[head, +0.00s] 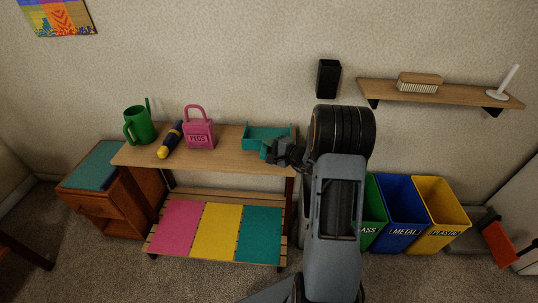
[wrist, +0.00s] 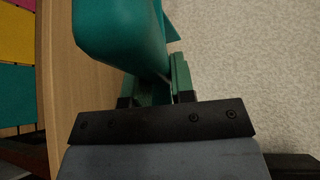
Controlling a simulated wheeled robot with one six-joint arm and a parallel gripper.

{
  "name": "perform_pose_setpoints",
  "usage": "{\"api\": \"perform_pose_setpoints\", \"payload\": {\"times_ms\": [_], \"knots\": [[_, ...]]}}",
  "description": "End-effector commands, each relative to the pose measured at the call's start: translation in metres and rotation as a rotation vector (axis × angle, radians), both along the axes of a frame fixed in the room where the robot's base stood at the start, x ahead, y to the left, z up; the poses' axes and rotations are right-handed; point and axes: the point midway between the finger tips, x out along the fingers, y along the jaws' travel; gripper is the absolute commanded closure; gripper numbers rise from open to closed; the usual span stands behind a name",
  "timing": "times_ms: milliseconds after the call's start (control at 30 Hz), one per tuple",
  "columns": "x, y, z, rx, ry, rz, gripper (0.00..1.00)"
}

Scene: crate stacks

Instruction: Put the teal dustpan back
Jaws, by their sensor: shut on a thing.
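The teal dustpan (head: 262,132) is at the right end of the wooden table top (head: 225,160). My gripper (head: 270,149) is shut on the dustpan at its right side. In the wrist view the dustpan (wrist: 115,35) fills the top, with its near end between the fingers of my gripper (wrist: 153,85). I cannot tell whether the dustpan touches the table top. My arm covers part of the wall and floor to the right.
Below is a slatted shelf with pink (head: 179,228), yellow (head: 222,231) and teal (head: 262,235) panels. Bins (head: 403,212) stand right. A wall shelf (head: 440,93) holds a brush (head: 419,82).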

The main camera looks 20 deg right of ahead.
Motion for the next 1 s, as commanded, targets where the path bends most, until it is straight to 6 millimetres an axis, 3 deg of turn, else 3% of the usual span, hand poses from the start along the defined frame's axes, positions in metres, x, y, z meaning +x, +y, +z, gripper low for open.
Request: {"api": "perform_pose_setpoints", "payload": {"times_ms": [267,500,967,1000], "knots": [[0.007,-0.004,-0.010,0.000,-0.001,0.000,1.00],[0.008,-0.005,-0.040,0.000,0.000,-0.001,1.00],[0.008,-0.005,-0.046,-0.001,-0.003,-0.001,1.00],[0.008,-0.005,-0.045,-0.001,0.000,-0.001,0.74]]}}
